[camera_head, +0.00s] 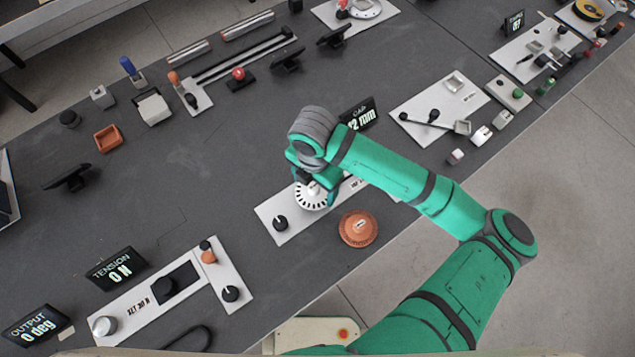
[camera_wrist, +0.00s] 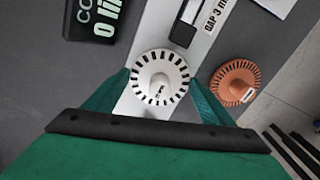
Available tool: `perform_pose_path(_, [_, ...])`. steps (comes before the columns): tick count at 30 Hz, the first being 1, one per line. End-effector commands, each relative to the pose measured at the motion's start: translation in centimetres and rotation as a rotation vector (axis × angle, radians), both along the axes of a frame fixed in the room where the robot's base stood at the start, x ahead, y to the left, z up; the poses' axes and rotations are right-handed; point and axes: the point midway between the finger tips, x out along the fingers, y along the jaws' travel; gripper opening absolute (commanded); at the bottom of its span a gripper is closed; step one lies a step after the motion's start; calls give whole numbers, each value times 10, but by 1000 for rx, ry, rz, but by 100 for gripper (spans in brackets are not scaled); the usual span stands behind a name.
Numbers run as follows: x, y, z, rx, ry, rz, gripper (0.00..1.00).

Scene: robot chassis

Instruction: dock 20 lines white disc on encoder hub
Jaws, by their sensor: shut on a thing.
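The white disc (camera_wrist: 143,83), with dark slots around its rim and a raised centre post, sits between the fingers of my gripper (camera_wrist: 159,82) in the wrist view. My gripper is shut on its rim. In the head view the disc (camera_head: 309,203) shows under my gripper (camera_head: 318,190), over a long pale plate (camera_head: 262,211). I cannot tell whether it touches anything below. The encoder hub cannot be made out; the disc and gripper cover that part of the plate. An orange slotted disc (camera_head: 358,228) lies beside the plate; it also shows in the wrist view (camera_wrist: 235,82).
A black knob (camera_head: 280,223) stands on the plate's left end. In the wrist view a black block (camera_wrist: 185,32) stands on the plate behind the disc, and a display (camera_wrist: 97,20) stands at upper left. Bare grey table (camera_head: 180,215) lies to the left.

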Motion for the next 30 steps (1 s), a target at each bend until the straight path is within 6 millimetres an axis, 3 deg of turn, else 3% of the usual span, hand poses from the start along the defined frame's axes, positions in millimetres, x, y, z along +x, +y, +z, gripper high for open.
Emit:
perform_pose_path(3, [0, 0, -2, 0, 0, 0, 53])
perform_pose_path(4, [0, 0, -2, 0, 0, 0, 79])
perform_pose_path(5, [0, 0, -2, 0, 0, 0, 85])
perform_pose_path(16, [0, 0, 1, 0, 0, 1, 85])
perform_pose_path(30, [0, 2, 33, -1, -1, 5, 85])
